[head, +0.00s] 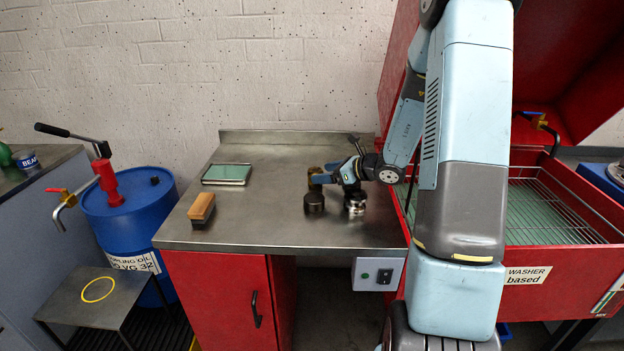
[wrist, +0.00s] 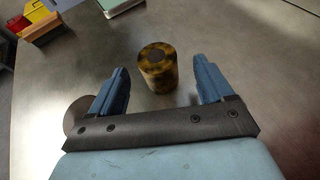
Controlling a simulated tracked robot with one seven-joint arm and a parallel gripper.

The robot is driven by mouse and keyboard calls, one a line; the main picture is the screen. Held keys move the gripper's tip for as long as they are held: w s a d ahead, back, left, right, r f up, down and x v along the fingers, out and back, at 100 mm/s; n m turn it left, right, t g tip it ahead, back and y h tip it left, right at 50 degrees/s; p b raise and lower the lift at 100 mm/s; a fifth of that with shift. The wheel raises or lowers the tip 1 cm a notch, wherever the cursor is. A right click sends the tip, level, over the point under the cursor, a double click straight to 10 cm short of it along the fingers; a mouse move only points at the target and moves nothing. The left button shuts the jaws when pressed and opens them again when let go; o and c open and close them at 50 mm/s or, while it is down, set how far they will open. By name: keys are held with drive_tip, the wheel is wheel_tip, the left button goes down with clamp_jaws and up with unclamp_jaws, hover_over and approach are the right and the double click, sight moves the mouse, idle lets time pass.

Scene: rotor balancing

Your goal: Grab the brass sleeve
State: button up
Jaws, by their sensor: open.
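The brass sleeve (wrist: 157,70) is a short upright cylinder with mottled yellow and dark patches, standing on the steel worktop. In the wrist view it stands between and just beyond the tips of my gripper (wrist: 164,82). The two blue fingers are wide apart and do not appear to touch it. In the head view the sleeve (head: 314,179) stands at the left of my gripper (head: 330,174), partly covered by it. How far the fingers reach around it is hard to tell there.
A dark cylinder (head: 314,203) and a shiny metal part (head: 355,202) stand close in front of my gripper. A wooden-backed brush (head: 201,208) and a green-topped tray (head: 227,174) lie to the left. A red parts washer (head: 560,262) stands right. The worktop's front is clear.

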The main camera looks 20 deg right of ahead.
sight(310, 174)
drive_tip(key=shift+x, duration=3.15)
drive_tip(key=shift+c, duration=0.3)
drive_tip(key=c, duration=1.3)
drive_tip(key=shift+r, duration=0.1)
